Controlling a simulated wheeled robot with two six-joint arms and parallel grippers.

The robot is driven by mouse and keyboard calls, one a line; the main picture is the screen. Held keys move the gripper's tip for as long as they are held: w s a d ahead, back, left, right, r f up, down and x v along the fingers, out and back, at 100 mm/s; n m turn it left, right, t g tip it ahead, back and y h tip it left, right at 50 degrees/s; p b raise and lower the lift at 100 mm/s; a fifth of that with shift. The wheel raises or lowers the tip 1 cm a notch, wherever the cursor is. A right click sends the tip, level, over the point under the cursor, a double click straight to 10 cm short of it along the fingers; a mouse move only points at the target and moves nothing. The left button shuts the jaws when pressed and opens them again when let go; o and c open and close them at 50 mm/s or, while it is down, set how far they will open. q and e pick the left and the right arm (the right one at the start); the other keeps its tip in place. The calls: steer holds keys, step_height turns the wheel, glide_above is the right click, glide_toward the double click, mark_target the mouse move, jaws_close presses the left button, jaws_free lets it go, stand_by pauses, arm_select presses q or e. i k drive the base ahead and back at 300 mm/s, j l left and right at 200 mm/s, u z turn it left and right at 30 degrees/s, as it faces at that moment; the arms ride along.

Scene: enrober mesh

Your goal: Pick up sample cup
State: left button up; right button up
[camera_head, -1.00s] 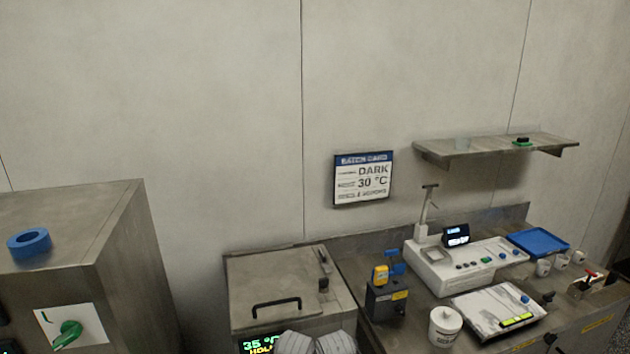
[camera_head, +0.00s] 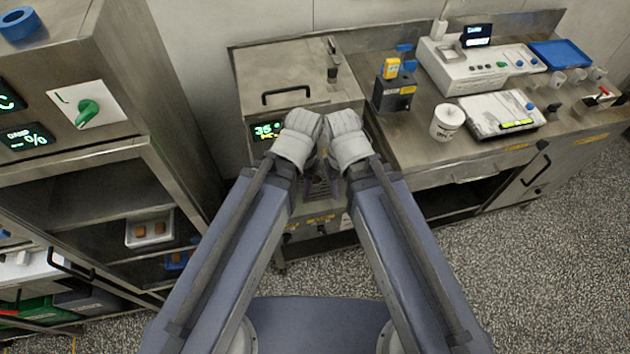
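Several small white cups (camera_head: 577,76) stand in a row on the steel counter at the right, just in front of a blue tray. I cannot tell which one is the sample cup. My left gripper (camera_head: 297,141) and my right gripper (camera_head: 346,139) are close together in front of the steel tank, well left of the cups and tub. Their fingers are hidden or too small to make out, and I see nothing held.
The steel tank (camera_head: 288,95) has a lid with a black handle. A black box with a yellow device (camera_head: 393,86) stands on the counter (camera_head: 415,120). A white control unit (camera_head: 478,66) and a blue tray (camera_head: 560,55) are behind. A steel cabinet (camera_head: 110,50) stands at left.

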mark_target(315, 182)
steer(key=k+z, duration=0.5)
steer(key=z, duration=0.25)
steer(key=k+z, duration=0.35)
steer(key=i, duration=0.1)
